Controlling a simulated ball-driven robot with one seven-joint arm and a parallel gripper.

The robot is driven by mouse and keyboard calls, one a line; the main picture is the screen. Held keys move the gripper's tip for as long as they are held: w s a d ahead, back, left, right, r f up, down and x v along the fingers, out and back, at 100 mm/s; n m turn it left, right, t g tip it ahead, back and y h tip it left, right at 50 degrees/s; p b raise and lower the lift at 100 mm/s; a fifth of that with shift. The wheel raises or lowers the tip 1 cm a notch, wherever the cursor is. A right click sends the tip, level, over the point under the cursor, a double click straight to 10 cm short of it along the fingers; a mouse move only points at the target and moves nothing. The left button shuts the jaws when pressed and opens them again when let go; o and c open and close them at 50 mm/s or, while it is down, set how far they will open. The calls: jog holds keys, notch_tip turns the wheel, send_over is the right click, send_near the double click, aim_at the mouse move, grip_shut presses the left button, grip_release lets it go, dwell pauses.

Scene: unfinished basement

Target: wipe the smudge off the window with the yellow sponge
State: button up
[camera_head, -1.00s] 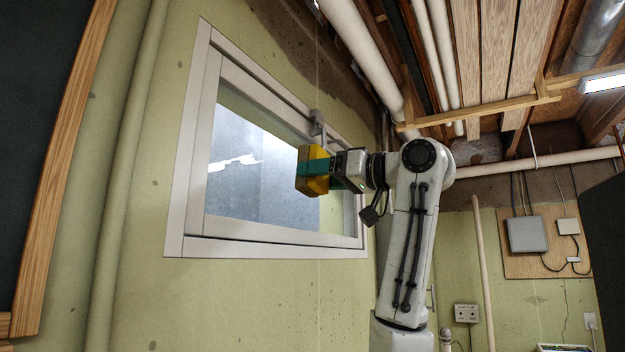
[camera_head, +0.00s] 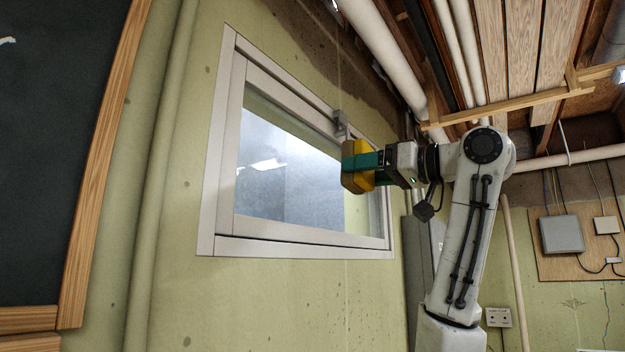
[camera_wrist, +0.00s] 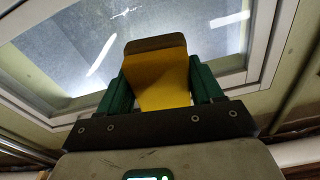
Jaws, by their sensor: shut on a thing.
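The yellow sponge (camera_head: 352,160) is held by my gripper (camera_head: 366,167) in front of the right part of the window pane. In the wrist view the sponge (camera_wrist: 160,78) stands between the two green fingers of my gripper (camera_wrist: 155,88), with a darker brownish face at its far end. The window (camera_head: 290,175) has a pale frame and a hazy, bluish pane with bright streaks. I cannot tell which mark is the smudge from the reflections. In the wrist view the pane (camera_wrist: 65,50) lies beyond the sponge; whether they touch is unclear.
A dark board with a wooden frame (camera_head: 110,170) is on the left. A vertical pipe (camera_head: 165,190) runs along the green wall. A window latch (camera_head: 341,124) sits at the top frame, close above the sponge. Ceiling pipes (camera_head: 385,55) run overhead on the right.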

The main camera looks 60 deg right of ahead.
jog(key=s+a+b, duration=0.1)
jog(key=s+b, duration=0.4)
jog(key=s, duration=1.6)
jog(key=shift+s, duration=0.4)
jog(key=shift+a, duration=0.1)
notch_tip(320, 180, down, 45)
jog(key=b, duration=3.9)
jog(key=shift+b, duration=0.3)
